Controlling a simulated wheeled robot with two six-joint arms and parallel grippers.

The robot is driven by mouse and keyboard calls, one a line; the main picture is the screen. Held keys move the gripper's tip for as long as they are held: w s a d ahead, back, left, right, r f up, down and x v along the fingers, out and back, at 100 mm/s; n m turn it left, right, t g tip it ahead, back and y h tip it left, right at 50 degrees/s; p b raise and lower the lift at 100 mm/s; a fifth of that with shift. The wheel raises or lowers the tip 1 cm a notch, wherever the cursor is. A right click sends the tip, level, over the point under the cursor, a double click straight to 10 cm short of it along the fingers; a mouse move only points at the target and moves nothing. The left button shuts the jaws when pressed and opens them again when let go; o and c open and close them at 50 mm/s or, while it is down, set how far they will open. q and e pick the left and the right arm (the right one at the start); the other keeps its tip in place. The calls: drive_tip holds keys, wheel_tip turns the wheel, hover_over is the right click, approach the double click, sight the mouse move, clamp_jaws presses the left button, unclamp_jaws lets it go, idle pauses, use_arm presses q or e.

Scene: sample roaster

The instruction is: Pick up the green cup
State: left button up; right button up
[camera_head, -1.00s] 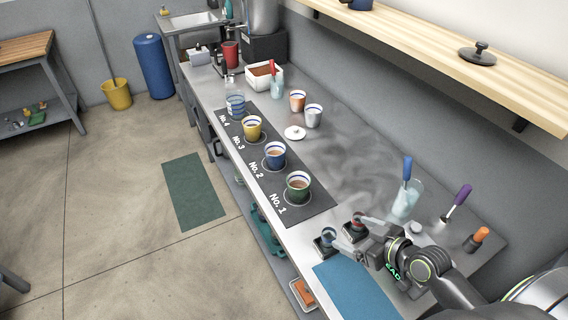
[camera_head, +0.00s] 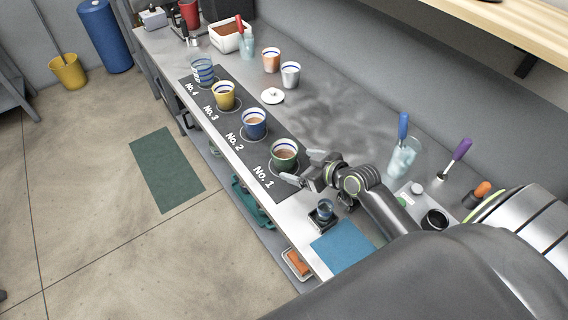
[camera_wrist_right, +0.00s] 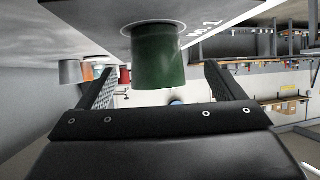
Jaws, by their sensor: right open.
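The green cup (camera_head: 284,158) stands upright on the dark mat at the No. 1 label, with brown contents. My right gripper (camera_head: 304,167) is open at the cup's near right side, fingers pointing toward it. In the right wrist view the green cup (camera_wrist_right: 158,58) appears upside down, ahead of and between the two spread fingers of the right gripper (camera_wrist_right: 160,75). Neither finger clearly touches it. My left gripper is not in view.
A blue cup (camera_head: 254,123), a yellow cup (camera_head: 223,96) and a striped cup (camera_head: 203,70) stand along the mat. A white lid (camera_head: 272,96) lies behind them. A small dark device (camera_head: 323,214) and a blue cloth (camera_head: 343,247) lie nearer me. A blue-handled tool stands in a clear container (camera_head: 402,160).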

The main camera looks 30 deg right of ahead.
sight(294, 161)
drive_tip(key=shift+w+a+f, duration=0.15)
drive_tip(key=shift+w+f, duration=0.2)
drive_tip(key=shift+w, duration=0.15)
drive_tip(key=b+x, duration=0.3)
drive_tip(key=x, duration=0.1)
drive_tip(key=shift+d+f, duration=0.1)
drive_tip(key=shift+d, duration=0.15)
drive_tip(key=shift+w+a+f+b, duration=0.2)
drive_tip(key=shift+w+b, duration=0.15)
drive_tip(key=shift+w, duration=0.2)
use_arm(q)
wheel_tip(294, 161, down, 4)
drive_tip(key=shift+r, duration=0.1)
use_arm(e)
drive_tip(key=shift+r, duration=0.1)
drive_tip(key=shift+c, duration=0.2)
drive_tip(key=c, duration=1.2)
